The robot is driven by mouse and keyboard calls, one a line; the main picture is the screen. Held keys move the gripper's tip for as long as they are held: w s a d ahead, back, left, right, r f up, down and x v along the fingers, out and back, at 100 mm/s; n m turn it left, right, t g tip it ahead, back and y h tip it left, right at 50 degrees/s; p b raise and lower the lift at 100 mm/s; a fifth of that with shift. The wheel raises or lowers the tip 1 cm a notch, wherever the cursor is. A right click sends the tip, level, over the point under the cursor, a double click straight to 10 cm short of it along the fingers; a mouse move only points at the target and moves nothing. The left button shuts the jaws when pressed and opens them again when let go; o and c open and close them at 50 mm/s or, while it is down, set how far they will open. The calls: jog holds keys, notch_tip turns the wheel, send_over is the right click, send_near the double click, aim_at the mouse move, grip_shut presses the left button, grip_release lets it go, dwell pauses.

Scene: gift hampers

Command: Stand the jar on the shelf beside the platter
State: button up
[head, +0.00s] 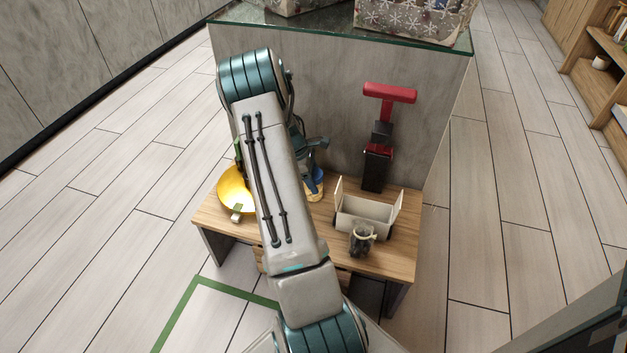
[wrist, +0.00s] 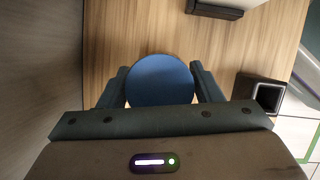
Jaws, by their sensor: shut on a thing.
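The jar shows a round blue lid (wrist: 160,80) between my fingers in the wrist view. In the head view a blue and yellow part of the jar (head: 316,188) shows at the back of the small wooden table, partly hidden by my arm. My gripper (wrist: 160,90) is shut on it from above; I cannot tell whether its base touches the wood. A round yellow dish (head: 233,190), which may be the platter, is at the table's left, partly behind my arm. A wooden shelf unit (head: 592,82) stands far right; no platter is clear on it.
The wooden table (head: 402,258) also holds a white open-flapped box (head: 365,212), a small dark bundle (head: 362,241) and a red-handled black tool (head: 378,165). A grey counter (head: 330,75) with snowflake boxes (head: 408,18) rises behind. Floor to the right is clear.

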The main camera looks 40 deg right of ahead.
jog(key=shift+r, duration=0.15)
jog(key=o, duration=1.2)
jog(key=shift+f, duration=0.2)
